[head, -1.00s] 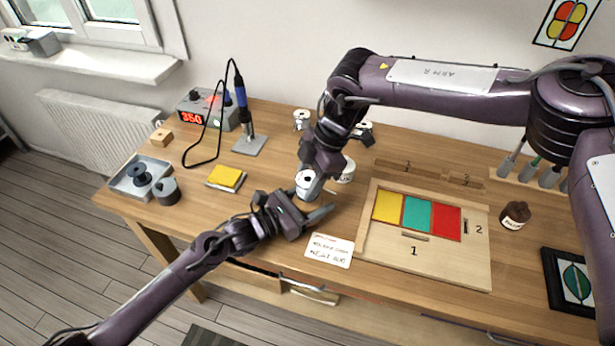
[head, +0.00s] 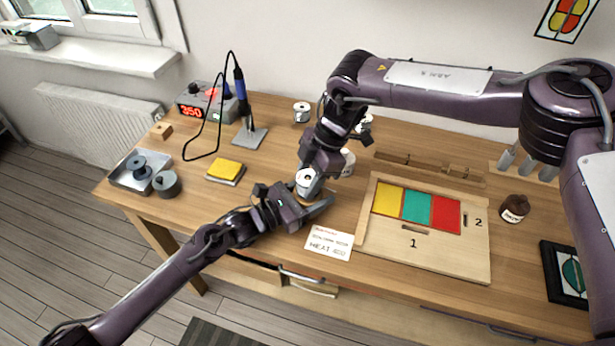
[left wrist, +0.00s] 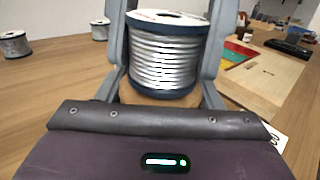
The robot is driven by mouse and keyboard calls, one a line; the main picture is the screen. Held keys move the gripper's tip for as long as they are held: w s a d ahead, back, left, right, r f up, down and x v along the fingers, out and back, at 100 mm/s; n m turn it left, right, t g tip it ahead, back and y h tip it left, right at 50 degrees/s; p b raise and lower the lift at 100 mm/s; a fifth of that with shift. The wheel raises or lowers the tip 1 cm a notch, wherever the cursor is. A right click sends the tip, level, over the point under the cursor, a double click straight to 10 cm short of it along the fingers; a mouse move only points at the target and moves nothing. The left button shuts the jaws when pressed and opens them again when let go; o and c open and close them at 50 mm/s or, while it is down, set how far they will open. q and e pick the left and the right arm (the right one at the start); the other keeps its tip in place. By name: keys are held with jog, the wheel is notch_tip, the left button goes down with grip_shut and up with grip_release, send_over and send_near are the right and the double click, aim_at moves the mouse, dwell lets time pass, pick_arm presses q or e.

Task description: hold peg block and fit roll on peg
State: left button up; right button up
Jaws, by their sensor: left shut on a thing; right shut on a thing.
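A roll (head: 308,182) of silver wire with a pale labelled top stands upright near the table's middle front.
Other rolls (head: 301,112) stand behind. A grey tray (head: 122,182) with dark round pieces lies at left, near a yellow sponge (head: 226,170) and a soldering iron stand (head: 249,139). A wooden board (head: 440,255) with coloured panels lies right. A white card (head: 329,243) lies in front.

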jog(key=shift+f, duration=0.25)
dwell(0.8)
jog(key=o, duration=1.9)
jog(key=shift+f, duration=0.1)
jog(key=shift+c, duration=0.2)
jog(key=shift+r, duration=3.55)
pick_arm(q)
jog(key=o, duration=1.2)
